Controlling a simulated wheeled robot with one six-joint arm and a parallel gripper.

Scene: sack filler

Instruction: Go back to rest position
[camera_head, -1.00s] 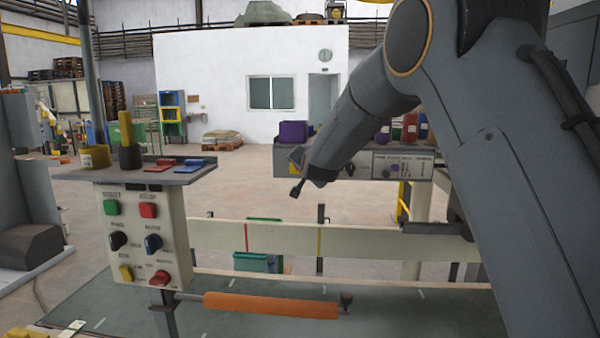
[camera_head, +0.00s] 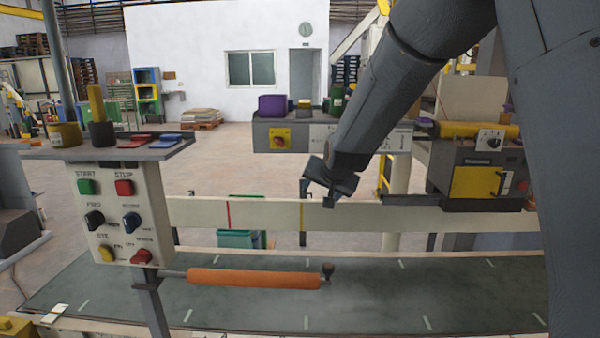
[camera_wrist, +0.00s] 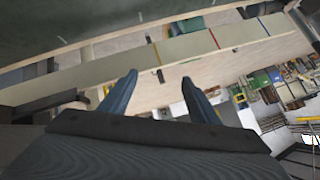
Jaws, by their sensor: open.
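My gripper (camera_head: 331,186) hangs at the end of my dark grey arm in the head view, in front of the long cream rail and below the grey shelf's front. In the wrist view my gripper (camera_wrist: 158,92) shows two bluish fingers spread apart with nothing between them. The cream rail (camera_wrist: 185,48) crosses behind the fingertips. I cannot tell from the pictures how far the gripper is from the rail.
A control box (camera_head: 120,215) with START and STOP buttons stands at left. An orange roller bar (camera_head: 253,279) extends from its post over the green belt (camera_head: 400,295). A grey shelf (camera_head: 310,135) carries a purple bin (camera_head: 272,105). A yellow-fronted machine (camera_head: 478,182) stands at right.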

